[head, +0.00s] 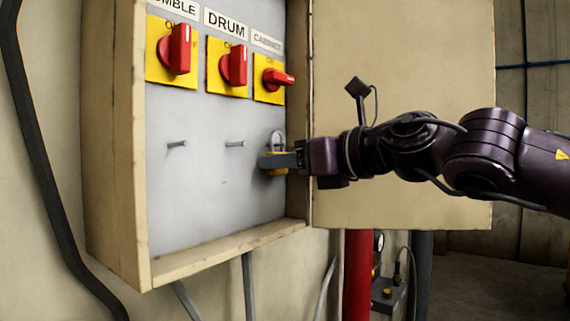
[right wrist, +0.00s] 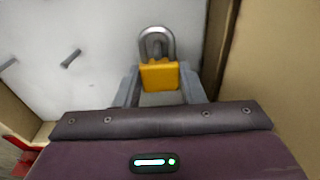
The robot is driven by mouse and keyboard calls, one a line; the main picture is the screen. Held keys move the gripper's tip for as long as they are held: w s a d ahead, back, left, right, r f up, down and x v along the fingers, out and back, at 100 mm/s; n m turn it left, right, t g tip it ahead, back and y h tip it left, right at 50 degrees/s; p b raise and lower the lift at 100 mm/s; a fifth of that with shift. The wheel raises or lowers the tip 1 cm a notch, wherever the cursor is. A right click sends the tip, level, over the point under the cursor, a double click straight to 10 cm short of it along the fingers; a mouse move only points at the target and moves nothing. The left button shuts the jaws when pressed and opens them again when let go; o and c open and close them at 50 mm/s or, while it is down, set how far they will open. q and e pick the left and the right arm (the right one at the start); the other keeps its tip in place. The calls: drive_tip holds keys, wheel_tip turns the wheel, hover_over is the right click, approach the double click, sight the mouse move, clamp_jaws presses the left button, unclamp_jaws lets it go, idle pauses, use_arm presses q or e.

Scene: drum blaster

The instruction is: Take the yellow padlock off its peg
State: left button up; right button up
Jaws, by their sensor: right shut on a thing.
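The yellow padlock (head: 277,171) is at the right of the grey back panel in the head view, below the rightmost switch. Its silver shackle points up. In the right wrist view the padlock's yellow body (right wrist: 160,75) sits between my fingers, with the shackle (right wrist: 156,44) upright above it. My right gripper (head: 283,161) is shut on the padlock body, its arm coming in from the right. The padlock's peg is hidden, so I cannot tell whether the shackle is still around it. My left gripper is not in view.
Two bare pegs, a left one (head: 176,144) and a middle one (head: 235,143), stick out of the panel. Three red rotary switches (head: 234,67) on yellow plates sit above. The cabinet's wooden frame (head: 115,150) and open door (head: 400,60) flank the panel.

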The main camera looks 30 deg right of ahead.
drive_tip(key=f+b+v, duration=0.1)
drive_tip(key=b+v, duration=0.5)
drive_tip(key=v, duration=0.5)
drive_tip(key=shift+s+d+f+b, duration=0.2)
drive_tip(key=shift+s+b, duration=0.2)
drive_tip(key=shift+s, duration=0.05)
idle(0.4)
